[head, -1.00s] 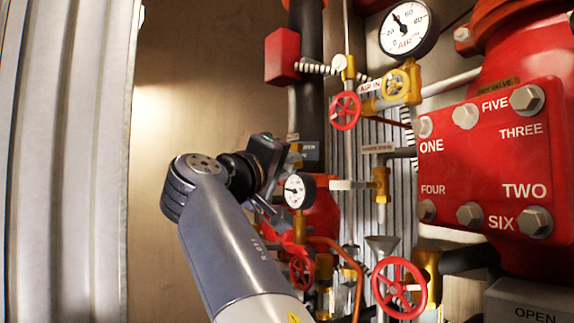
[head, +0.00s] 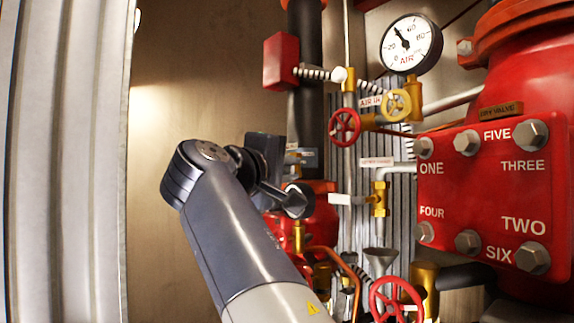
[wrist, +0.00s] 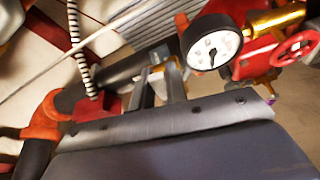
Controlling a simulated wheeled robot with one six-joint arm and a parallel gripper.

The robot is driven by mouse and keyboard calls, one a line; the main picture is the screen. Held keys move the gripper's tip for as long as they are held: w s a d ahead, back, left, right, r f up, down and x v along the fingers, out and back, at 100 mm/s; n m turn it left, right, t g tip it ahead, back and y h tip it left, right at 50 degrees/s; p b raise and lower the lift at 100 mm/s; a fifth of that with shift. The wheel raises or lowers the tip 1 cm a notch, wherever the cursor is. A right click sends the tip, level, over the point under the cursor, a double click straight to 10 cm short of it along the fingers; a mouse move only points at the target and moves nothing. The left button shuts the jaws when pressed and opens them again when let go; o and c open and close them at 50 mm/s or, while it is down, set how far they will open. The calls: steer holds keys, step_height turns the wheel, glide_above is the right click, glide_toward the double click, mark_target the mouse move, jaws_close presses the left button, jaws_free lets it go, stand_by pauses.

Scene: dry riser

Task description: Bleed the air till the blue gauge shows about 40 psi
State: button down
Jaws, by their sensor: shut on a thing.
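The large AIR gauge (head: 411,44) has a white face and black rim at the upper right of the head view. Its needle points up and left, between the 20 and 60 marks, near where 40 lies. I see no blue on it. A smaller white-faced gauge (wrist: 212,42) shows in the wrist view; its reading is too blurred to tell. My gripper (wrist: 162,82) is shut on a small brass-coloured part (wrist: 156,72), mostly hidden between the fingers.
A red handwheel (head: 344,127) and a yellow handwheel (head: 396,105) sit below the AIR gauge. Another red handwheel (head: 396,299) is low down. A red bolted valve cover (head: 490,190) fills the right. A copper pipe (head: 345,265) runs low. A corrugated panel (head: 65,160) bounds the left.

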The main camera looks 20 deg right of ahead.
steer(key=shift+r+n, duration=0.3)
steer(key=shift+n, duration=0.7)
steer(key=c, duration=1.4)
jaws_free()
steer(key=b+v, duration=0.1)
steer(key=v, duration=1)
steer(key=shift+r+b, duration=0.35)
steer(key=shift+r, duration=0.05)
steer(key=shift+d, duration=0.1)
